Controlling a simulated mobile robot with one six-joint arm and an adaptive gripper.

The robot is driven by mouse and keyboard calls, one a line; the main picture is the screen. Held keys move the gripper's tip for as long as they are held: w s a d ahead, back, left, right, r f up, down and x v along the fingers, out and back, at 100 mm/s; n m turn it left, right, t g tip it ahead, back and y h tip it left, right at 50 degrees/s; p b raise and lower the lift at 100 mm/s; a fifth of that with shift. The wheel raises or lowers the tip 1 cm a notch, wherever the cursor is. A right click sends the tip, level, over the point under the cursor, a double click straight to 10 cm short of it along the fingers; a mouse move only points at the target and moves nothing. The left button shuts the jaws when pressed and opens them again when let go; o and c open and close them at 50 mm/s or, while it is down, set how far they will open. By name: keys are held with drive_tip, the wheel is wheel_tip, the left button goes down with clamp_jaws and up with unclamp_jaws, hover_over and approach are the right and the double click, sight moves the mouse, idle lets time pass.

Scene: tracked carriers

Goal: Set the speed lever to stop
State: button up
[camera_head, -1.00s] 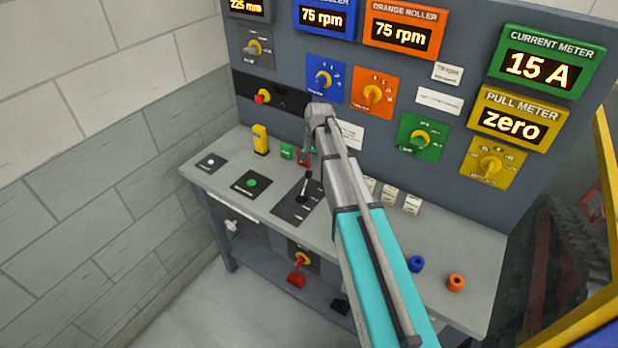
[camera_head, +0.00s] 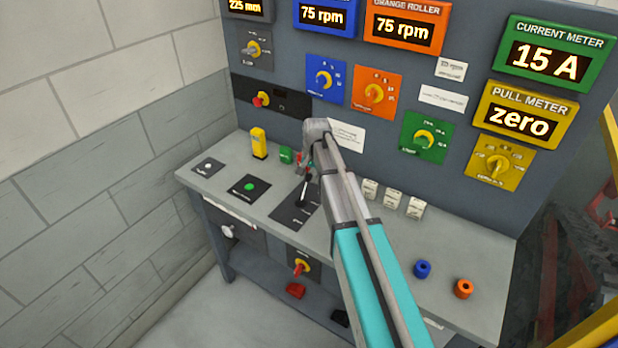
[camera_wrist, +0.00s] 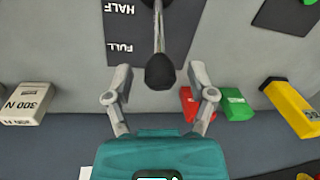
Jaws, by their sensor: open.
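The speed lever (camera_head: 304,190) rises from a dark plate (camera_head: 285,215) on the grey bench and leans toward the back panel. In the wrist view its metal shaft ends in a black knob (camera_wrist: 160,72). The plate (camera_wrist: 125,25) there carries the upside-down words HALF and FULL; the knob appears beside FULL. My gripper (camera_head: 307,165) is at the lever's top. In the wrist view my gripper (camera_wrist: 160,70) is open, one finger on each side of the knob, with visible gaps. The rest of the plate's labels are cut off.
Beside the lever stand a red block (camera_wrist: 189,105), a green block (camera_head: 286,154) and a yellow block (camera_head: 259,143). White weight blocks (camera_head: 391,199) stand to the right. A panel with dials (camera_head: 375,93) rises behind.

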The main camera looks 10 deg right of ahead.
clamp_jaws()
idle(0.3)
drive_tip(key=shift+s+d, duration=0.1)
